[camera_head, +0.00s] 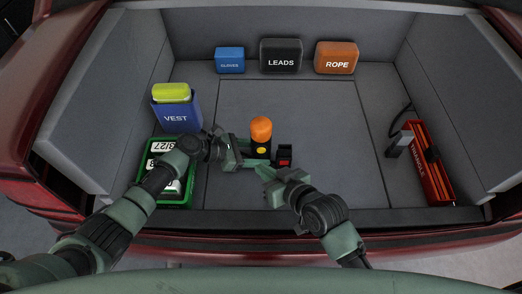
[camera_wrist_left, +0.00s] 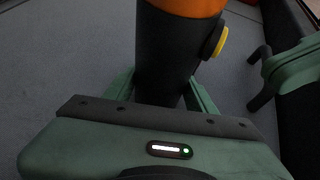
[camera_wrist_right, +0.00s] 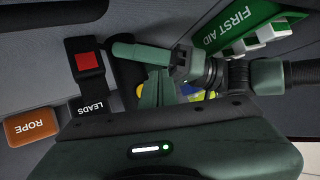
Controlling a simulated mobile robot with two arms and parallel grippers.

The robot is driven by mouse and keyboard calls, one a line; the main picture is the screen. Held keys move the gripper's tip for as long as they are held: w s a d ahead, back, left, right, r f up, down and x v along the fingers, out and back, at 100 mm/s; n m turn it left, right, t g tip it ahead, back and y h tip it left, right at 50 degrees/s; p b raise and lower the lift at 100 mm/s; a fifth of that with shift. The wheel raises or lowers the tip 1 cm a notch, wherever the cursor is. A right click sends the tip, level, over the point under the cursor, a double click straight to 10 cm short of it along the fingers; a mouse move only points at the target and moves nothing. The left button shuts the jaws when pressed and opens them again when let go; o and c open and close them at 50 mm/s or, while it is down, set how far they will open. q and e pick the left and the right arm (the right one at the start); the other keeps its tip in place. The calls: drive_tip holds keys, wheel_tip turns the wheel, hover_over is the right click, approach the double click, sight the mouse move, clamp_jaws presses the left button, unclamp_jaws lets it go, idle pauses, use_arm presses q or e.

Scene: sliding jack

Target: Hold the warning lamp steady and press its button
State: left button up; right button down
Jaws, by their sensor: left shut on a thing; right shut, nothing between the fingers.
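The warning lamp (camera_head: 261,130) has an orange dome on a black body and stands upright on the cargo floor. Its round yellow button (camera_head: 262,150) faces my side; in the left wrist view the button (camera_wrist_left: 220,41) sticks out at the right of the body. My left gripper (camera_head: 256,162) is shut on the lamp's black body, with a finger on each side. My right gripper (camera_head: 265,171) is shut and empty, just in front of the lamp. In the right wrist view the button (camera_wrist_right: 139,90) shows beside the green fingertips; I cannot tell whether they touch it.
A black block with a red top (camera_head: 284,155) stands close right of the lamp. A green first aid crate (camera_head: 180,203) and blue vest box (camera_head: 176,118) are left, a red triangle box (camera_head: 428,175) right. Gloves, leads and rope cases (camera_head: 336,57) line the back. The floor right of centre is clear.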

drive_tip(key=shift+w, duration=1.55)
drive_tip(key=shift+w, duration=0.1)
idle(0.8)
drive_tip(key=shift+w, duration=0.35)
drive_tip(key=shift+s, duration=0.45)
drive_tip(key=s, duration=0.6)
idle(0.5)
